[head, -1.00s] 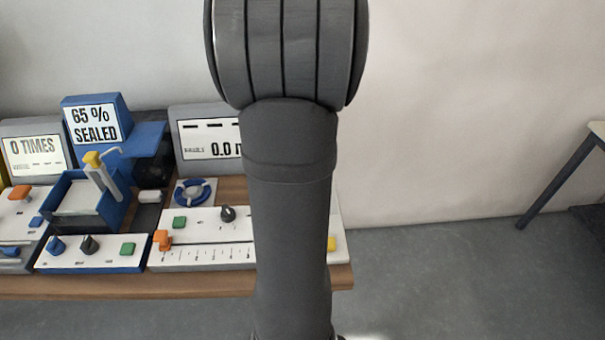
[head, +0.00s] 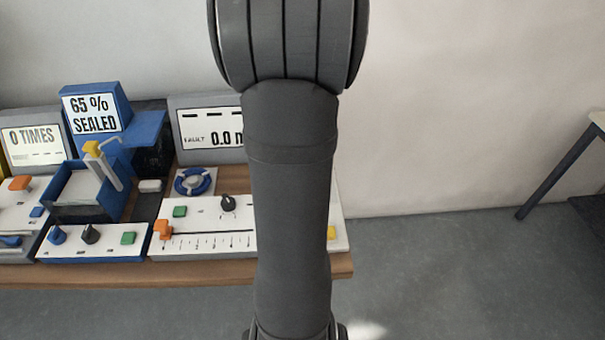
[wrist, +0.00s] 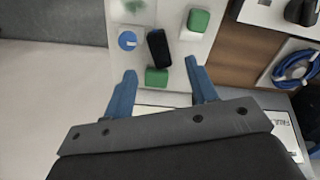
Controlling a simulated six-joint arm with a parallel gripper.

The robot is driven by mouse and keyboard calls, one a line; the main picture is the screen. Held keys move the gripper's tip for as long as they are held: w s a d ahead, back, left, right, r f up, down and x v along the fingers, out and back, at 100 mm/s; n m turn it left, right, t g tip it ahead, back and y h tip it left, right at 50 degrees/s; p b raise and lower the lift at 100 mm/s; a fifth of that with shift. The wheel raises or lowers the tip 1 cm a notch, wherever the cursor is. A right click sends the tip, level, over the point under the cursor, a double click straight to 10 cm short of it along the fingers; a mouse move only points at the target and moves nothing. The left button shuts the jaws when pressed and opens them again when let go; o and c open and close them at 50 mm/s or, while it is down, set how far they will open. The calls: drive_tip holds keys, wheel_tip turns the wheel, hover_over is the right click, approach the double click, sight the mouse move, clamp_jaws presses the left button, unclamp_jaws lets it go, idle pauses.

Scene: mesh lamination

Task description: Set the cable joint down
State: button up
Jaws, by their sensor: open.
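In the wrist view my gripper (wrist: 161,84) is open, its two blue fingers apart above a white panel (wrist: 190,56). A black rounded block (wrist: 158,48) lies on the panel just beyond the fingertips, apart from them. It may be the cable joint, but I cannot tell for sure. A green block (wrist: 156,77) shows between the fingertips. I see nothing held between the fingers. In the head view my own arm hides the gripper and the right part of the bench.
Another green block (wrist: 198,20) and a blue disc (wrist: 127,41) are on the panel. A blue cable coil (wrist: 295,68) lies at the right.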

wheel_tip(320, 180, down, 4)
drive_tip(key=shift+r, duration=0.2)
drive_tip(key=f, duration=0.3)
drive_tip(key=w+f, duration=0.1)
drive_tip(key=f, duration=0.1)
clamp_jaws()
drive_tip(key=shift+r, duration=0.1)
